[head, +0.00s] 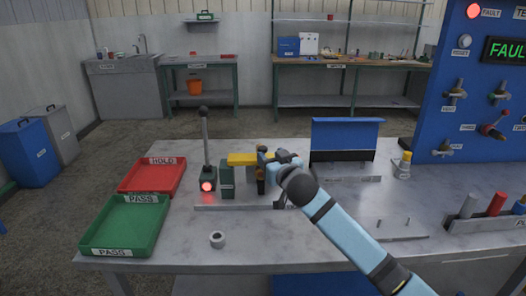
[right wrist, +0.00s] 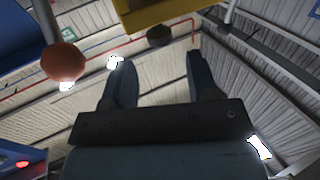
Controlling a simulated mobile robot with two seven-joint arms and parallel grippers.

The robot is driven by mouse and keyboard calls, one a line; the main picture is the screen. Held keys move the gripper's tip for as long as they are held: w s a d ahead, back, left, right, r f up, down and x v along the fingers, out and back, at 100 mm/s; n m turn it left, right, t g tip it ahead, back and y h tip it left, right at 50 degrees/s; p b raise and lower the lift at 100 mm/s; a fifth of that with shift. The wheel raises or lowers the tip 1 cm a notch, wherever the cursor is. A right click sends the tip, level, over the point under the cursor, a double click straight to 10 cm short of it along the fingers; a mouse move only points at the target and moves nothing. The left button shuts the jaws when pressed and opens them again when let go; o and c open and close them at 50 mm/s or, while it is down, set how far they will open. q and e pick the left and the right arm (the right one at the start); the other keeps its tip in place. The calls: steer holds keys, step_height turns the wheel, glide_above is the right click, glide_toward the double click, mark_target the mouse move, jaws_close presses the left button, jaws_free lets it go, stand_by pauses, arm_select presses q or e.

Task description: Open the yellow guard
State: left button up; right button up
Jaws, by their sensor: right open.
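The yellow guard (head: 243,159) sits over a dark green post (head: 227,182) on the grey bench in the head view. It appears as a yellow block (right wrist: 165,12) at the top of the right wrist view, with a dark round part (right wrist: 160,36) under it. My right gripper (head: 268,160) is just right of the guard and hides part of that side. In the right wrist view my right gripper (right wrist: 158,58) is open, with nothing between its fingers. The guard looks down, but its hinge is hidden. My left gripper is not in view.
Red (head: 180,178) and green (head: 88,240) trays lie further left. A blue upright panel (head: 346,134) stands behind right. An orange ball (right wrist: 63,62) shows in the wrist view.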

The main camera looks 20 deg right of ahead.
mark_target(264, 149)
steer(key=w, duration=0.5)
steer(key=shift+w+a, duration=0.2)
steer(key=shift+a, duration=0.1)
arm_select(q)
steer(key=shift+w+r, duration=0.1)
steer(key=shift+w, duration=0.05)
